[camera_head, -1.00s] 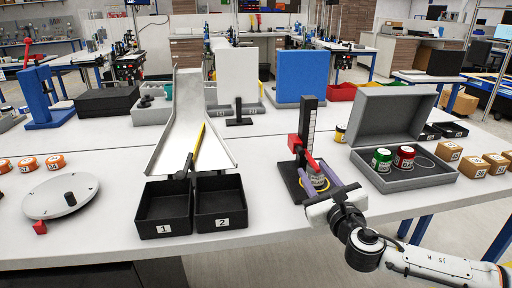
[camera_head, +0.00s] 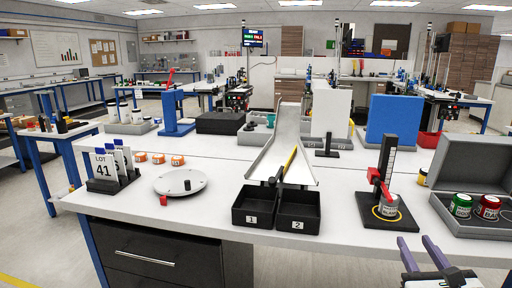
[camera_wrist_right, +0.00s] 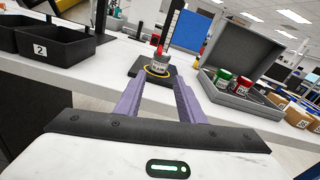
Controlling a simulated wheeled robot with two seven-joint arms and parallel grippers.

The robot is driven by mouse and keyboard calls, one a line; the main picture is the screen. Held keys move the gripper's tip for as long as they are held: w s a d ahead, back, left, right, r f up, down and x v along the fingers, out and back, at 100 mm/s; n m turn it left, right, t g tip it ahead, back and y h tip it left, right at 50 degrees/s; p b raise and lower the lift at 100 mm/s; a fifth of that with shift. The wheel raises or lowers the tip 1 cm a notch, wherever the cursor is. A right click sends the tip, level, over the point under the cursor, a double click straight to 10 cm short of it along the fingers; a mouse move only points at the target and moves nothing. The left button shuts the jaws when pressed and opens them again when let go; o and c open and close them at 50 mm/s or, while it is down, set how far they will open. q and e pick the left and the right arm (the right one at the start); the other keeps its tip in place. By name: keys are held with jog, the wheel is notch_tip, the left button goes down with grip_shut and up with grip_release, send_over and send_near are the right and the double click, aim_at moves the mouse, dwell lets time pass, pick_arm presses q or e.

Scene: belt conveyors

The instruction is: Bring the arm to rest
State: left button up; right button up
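My right gripper (camera_head: 422,254) shows at the bottom right of the head view, in front of the table's front edge. Its two purple fingers are apart with nothing between them. In the right wrist view the open fingers (camera_wrist_right: 157,100) point toward a white-labelled jar (camera_wrist_right: 158,68), which stands apart from them on the black press stand. The jar (camera_head: 388,207) also shows in the head view, inside a yellow ring under the red lever (camera_head: 379,181). My left gripper is in neither view.
The grey open case (camera_head: 460,228) with a green and a red jar stands at the right. Black bins 1 (camera_head: 252,207) and 2 (camera_head: 298,211) sit below the chute (camera_head: 285,140). A round plate (camera_head: 180,183) and the LOT 41 rack (camera_head: 108,184) stand at the left.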

jog(key=s+a+f+m+g+y, duration=0.2)
jog(key=s+a+f+m+g, duration=0.25)
jog(key=f, duration=0.55)
jog(key=s+a+f+m+g+y, duration=0.1)
jog(key=s+a+f+m+y, duration=0.15)
jog(key=a+f+m, duration=0.5)
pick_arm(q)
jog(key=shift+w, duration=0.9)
pick_arm(e)
jog(key=s+a+f+m+g+y, duration=0.1)
jog(key=s+a+f+m, duration=0.3)
jog(key=s+f+m, duration=0.4)
jog(key=s+a+f+m+g+y, duration=0.1)
jog(key=s+a+f+m, duration=0.3)
jog(key=s+f+m, duration=0.4)
jog(key=s+m+g, duration=0.1)
jog(key=s+m, duration=0.1)
jog(key=m, duration=0.3)
jog(key=shift+s+a+f+m, duration=0.15)
jog(key=shift+s+a+m, duration=0.05)
jog(key=shift+s+m, duration=0.15)
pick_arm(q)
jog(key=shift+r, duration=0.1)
